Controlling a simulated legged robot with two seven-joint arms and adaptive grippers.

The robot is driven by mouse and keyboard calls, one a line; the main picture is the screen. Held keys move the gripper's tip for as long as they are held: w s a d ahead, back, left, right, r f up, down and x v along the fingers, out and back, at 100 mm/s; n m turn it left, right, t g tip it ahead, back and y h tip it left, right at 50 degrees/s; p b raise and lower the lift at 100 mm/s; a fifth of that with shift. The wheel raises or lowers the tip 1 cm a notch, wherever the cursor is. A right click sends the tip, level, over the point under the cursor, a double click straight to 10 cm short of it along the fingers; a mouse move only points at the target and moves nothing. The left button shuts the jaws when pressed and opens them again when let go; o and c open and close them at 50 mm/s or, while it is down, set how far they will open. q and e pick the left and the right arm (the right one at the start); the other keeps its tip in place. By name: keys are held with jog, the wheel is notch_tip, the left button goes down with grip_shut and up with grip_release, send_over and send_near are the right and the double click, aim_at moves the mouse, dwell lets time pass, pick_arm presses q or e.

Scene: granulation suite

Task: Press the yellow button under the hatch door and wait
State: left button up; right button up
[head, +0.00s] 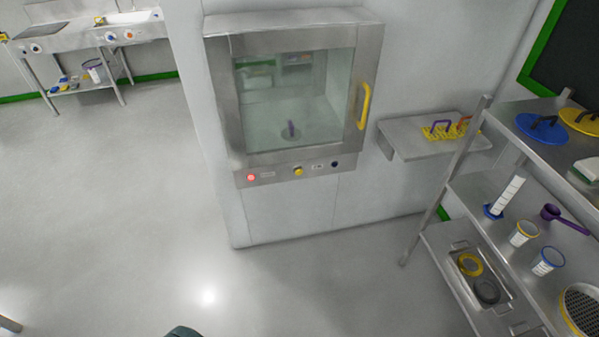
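The hatch (296,90) is a steel-framed box in the wall with a glass door that looks shut. A yellow handle (364,106) is on the door's right side. The yellow button (298,171) sits on the steel strip under the door, near its middle. A red lit button or lamp (251,177) is to its left, and a small dark round part (334,164) is to its right. Neither gripper is in view. A dark green rounded piece at the bottom edge may be part of me.
A steel wall shelf (422,136) with yellow and purple items juts out right of the hatch. A steel rack (535,190) with lids, cups and a scoop stands at the right. A sink bench (85,35) is far left. The floor before the hatch is clear.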

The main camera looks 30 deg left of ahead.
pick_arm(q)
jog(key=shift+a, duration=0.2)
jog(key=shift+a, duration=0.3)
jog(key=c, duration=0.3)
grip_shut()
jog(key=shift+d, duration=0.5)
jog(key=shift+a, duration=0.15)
